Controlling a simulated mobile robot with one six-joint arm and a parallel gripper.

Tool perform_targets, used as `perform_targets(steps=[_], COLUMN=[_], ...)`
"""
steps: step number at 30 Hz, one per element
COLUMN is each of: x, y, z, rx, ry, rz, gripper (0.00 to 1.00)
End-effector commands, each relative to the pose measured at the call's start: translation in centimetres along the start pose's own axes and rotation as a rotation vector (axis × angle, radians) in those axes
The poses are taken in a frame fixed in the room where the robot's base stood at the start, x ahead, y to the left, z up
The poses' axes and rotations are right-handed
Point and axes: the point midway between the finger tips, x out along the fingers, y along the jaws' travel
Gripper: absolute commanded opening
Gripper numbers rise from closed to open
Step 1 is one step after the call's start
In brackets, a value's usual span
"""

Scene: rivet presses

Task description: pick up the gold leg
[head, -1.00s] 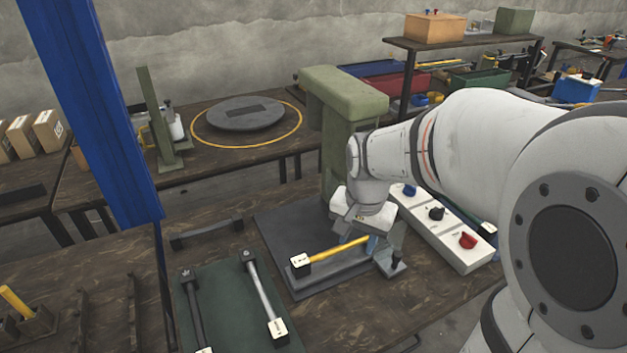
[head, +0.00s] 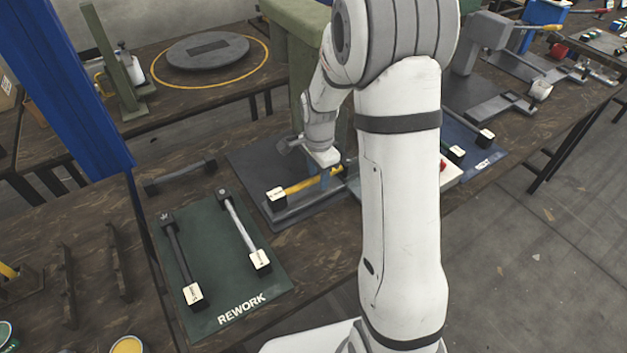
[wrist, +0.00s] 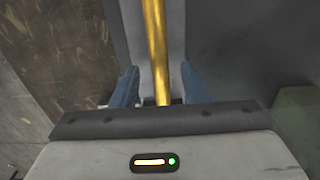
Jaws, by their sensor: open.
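The gold leg (head: 298,187) lies across a grey fixture on the press base, with a black end block carrying a white label at its left. My gripper (head: 325,178) is down over the right part of the leg. In the wrist view the gold leg (wrist: 155,40) runs between the two blue fingers of my gripper (wrist: 160,87), with a gap on each side. The jaws are open and hold nothing. My arm hides part of the press and the fixture's right side.
A green REWORK mat (head: 225,300) at front left bears a black leg (head: 181,255) and a silver leg (head: 243,226). A dark handle-like bar (head: 180,177) lies behind it. The green press column (head: 303,60) stands close behind my gripper. A blue NEXT mat (head: 487,160) is at right.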

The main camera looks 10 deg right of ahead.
Motion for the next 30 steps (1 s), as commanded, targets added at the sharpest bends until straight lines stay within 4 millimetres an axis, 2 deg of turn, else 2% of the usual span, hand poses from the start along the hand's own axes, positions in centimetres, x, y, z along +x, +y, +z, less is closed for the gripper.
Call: perform_targets(steps=[4, 12, 27, 30], x=[1.6, 1.7, 1.7, 1.7], y=[0.1, 0.1, 0.1, 0.1], z=[0.0, 0.0, -0.1, -0.1], rx=[0.000, 0.000, 0.000, 0.000], ry=[0.000, 0.000, 0.000, 0.000], rz=[0.001, 0.000, 0.000, 0.000], gripper=[0.41, 0.40, 0.00, 0.00])
